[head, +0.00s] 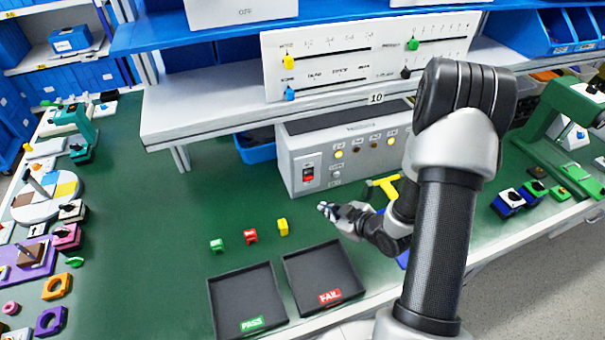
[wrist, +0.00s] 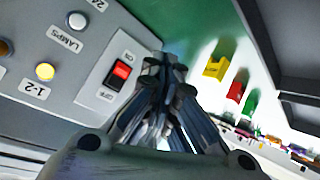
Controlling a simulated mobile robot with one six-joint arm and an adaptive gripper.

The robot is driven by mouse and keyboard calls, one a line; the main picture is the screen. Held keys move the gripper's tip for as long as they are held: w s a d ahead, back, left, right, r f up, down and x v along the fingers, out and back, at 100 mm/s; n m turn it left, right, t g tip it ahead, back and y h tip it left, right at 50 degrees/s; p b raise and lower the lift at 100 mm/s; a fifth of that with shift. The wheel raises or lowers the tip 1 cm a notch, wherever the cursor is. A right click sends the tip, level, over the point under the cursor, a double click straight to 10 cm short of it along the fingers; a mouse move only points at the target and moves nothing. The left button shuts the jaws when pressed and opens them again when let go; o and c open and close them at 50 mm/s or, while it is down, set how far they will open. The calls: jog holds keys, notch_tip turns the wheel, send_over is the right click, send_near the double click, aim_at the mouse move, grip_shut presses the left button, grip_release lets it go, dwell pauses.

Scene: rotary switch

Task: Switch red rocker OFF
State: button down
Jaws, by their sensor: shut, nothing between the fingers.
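The red rocker (head: 308,173) sits in a white plate at the left of the grey control box (head: 340,130)'s front. In the wrist view the red rocker (wrist: 121,71) shows between the labels ON and OFF, with a dark part at one end. Which way it is pressed I cannot tell for sure. My gripper (head: 327,207) is shut and empty, in front of the box and below and right of the rocker. In the wrist view my gripper (wrist: 165,65) is just right of the switch plate, apart from the rocker as far as I can see.
Yellow (head: 283,227), red (head: 251,237) and green (head: 217,245) blocks stand on the green table left of my gripper. Two black trays marked PASS (head: 246,296) and FAIL (head: 318,272) lie in front. A shelf (head: 240,112) overhangs the box. Yellow lamps (wrist: 45,71) are on its face.

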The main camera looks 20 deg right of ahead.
jog(key=shift+d, duration=0.1)
jog(key=p, duration=0.2)
send_near(309, 180)
jog(key=shift+s+f+x, duration=0.1)
jog(key=shift+f+x, duration=0.05)
jog(key=shift+x, duration=0.55)
jog(key=shift+s+f+x, duration=0.1)
jog(key=shift+x, duration=0.65)
jog(key=shift+s+f+x, duration=0.1)
jog(key=shift+f+x, duration=0.05)
jog(key=shift+x, duration=0.55)
jog(key=shift+w, duration=0.2)
jog(key=shift+w, duration=0.2)
jog(key=shift+w, duration=0.35)
dwell(0.4)
jog(key=shift+s, duration=0.15)
jog(key=shift+s+b, duration=0.3)
jog(key=shift+s, duration=0.3)
jog(key=shift+s, duration=0.1)
